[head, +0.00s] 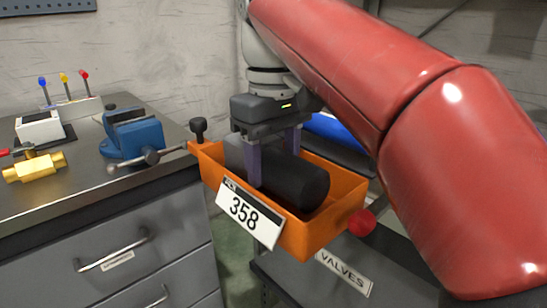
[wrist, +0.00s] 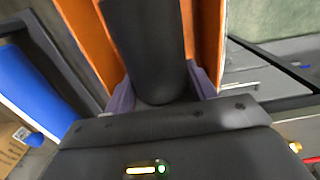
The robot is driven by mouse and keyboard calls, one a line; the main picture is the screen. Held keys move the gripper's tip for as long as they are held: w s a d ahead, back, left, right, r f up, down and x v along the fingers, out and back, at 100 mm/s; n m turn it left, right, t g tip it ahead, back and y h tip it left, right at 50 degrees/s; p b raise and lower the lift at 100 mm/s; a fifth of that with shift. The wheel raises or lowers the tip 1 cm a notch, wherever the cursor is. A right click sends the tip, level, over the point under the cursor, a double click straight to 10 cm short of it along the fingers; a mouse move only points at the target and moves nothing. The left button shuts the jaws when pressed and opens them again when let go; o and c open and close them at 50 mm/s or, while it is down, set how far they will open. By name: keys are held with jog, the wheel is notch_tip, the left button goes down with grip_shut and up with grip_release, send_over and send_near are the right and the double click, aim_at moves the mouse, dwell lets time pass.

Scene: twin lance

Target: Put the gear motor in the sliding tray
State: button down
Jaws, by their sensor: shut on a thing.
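The gear motor (head: 299,181), a dark cylinder with a grey end, lies inside the orange sliding tray (head: 321,229), which bears a white plate reading 358. My gripper (head: 274,172) points down into the tray, its purple fingers shut on the motor's sides. In the wrist view the motor (wrist: 147,45) runs away from my gripper (wrist: 160,92) between the tray's orange walls (wrist: 82,32). Whether the motor touches the tray floor is hidden.
A red ball knob (head: 361,223) is at the tray's right end. A shelf labelled VALVES (head: 343,272) lies below.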

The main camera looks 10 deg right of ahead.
jog(key=shift+f+b, duration=0.4)
jog(key=shift+f, duration=0.2)
dwell(0.6)
jog(key=c, duration=0.8)
grip_release()
jog(key=o, duration=0.4)
jog(key=shift+f, duration=0.1)
